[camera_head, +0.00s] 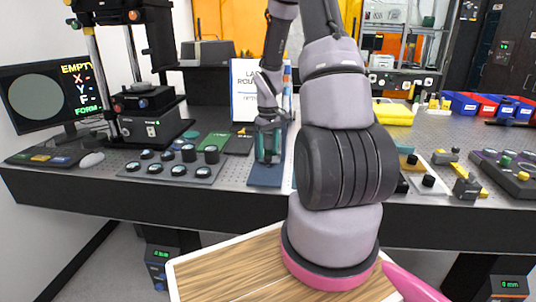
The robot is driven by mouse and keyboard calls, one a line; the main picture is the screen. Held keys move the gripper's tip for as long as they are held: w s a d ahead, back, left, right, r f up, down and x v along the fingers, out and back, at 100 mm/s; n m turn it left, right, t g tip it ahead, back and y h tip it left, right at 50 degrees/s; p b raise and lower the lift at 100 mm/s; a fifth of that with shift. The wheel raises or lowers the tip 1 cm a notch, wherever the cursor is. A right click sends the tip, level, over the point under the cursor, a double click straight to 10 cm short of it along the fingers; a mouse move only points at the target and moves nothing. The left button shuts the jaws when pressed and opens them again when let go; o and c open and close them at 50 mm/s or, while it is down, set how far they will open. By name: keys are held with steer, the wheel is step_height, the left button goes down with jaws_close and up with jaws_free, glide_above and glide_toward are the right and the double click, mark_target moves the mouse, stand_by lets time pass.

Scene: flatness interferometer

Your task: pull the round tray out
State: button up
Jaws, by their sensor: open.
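My gripper (268,157) hangs pointing down over the front part of the bench, left of the picture's middle, above a dark blue mat (265,176). Its fingers are apart, and I see nothing held between them. The interferometer (147,122) stands at the left, a black and grey instrument on a tall column. A small dark round part (143,88) shows at its stage, well left of my gripper. I cannot tell for sure whether this is the round tray. The monitor (45,97) beside it shows a grey disc and the word EMPTY.
A grey holder with several black round pieces (173,171) lies between the instrument and my gripper. A white sign (246,90) stands behind the gripper. Blue and red bins (487,105) are at the right. My arm hides the bench's middle. A wooden board (225,272) is in front.

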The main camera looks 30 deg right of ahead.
steer(key=shift+f, duration=0.9)
jaws_close()
stand_by(0.9)
